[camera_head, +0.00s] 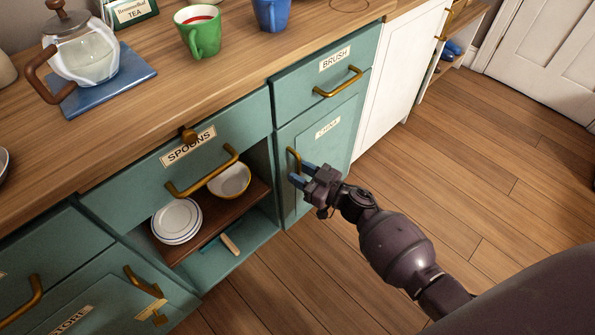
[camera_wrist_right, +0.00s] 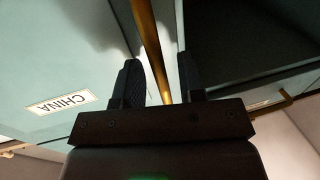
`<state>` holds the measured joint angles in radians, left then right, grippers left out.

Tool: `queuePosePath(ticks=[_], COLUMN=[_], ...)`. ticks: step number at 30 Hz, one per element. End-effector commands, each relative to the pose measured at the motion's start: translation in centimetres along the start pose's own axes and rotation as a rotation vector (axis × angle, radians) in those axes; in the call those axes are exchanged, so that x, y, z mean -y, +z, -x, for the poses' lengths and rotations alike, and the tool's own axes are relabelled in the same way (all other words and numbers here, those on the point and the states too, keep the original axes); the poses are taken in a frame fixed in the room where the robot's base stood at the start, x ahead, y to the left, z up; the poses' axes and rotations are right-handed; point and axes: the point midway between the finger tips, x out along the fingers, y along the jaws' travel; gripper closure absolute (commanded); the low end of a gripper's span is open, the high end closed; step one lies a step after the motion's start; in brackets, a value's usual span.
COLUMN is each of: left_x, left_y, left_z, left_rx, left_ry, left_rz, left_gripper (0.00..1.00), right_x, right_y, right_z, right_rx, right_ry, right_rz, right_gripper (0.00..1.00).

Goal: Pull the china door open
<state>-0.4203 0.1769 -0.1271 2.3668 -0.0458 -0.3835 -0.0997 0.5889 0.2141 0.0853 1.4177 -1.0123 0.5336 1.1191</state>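The china door (camera_head: 330,155) is a teal cabinet door below the BRUSH drawer, with a CHINA label. It looks shut, flush with the cabinet front. Its brass handle (camera_head: 292,158) is an upright bar near the door's left edge. My right gripper (camera_head: 300,174) is at the lower part of this handle. The fingers are apart, with a gap beside the bar. The CHINA label (camera_wrist_right: 62,102) shows at left there. My left gripper is not in view.
Left of the door is an open compartment with plates (camera_head: 176,220) and a bowl (camera_head: 230,180), under the SPOONS drawer (camera_head: 180,160). On the counter stand a glass pot (camera_head: 85,55), a green mug (camera_head: 204,38) and a blue mug (camera_head: 270,14). The wooden floor (camera_head: 465,165) at right is clear.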

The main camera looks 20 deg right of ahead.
Motion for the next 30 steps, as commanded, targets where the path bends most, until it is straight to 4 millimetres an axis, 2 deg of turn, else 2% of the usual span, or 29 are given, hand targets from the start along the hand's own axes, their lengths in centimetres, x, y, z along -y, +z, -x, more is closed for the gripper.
queuePosePath(ticks=[4, 12, 19, 30], left_x=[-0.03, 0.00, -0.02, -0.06], left_y=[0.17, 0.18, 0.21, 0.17], left_z=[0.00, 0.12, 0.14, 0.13], left_rx=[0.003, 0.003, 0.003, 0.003], left_ry=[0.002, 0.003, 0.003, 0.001], left_rz=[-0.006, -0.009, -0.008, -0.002], left_gripper=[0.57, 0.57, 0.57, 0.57], right_x=[0.01, 0.00, 0.00, -0.04], right_y=[0.01, -0.07, -0.06, -0.09], right_z=[-0.64, -0.72, -0.70, -0.46], right_rx=[0.000, -0.001, -0.001, -0.001], right_ry=[0.001, 0.000, 0.000, -0.007], right_rz=[-0.001, -0.001, 0.000, 0.001], right_gripper=[0.64, 0.64, 0.99, 1.00])
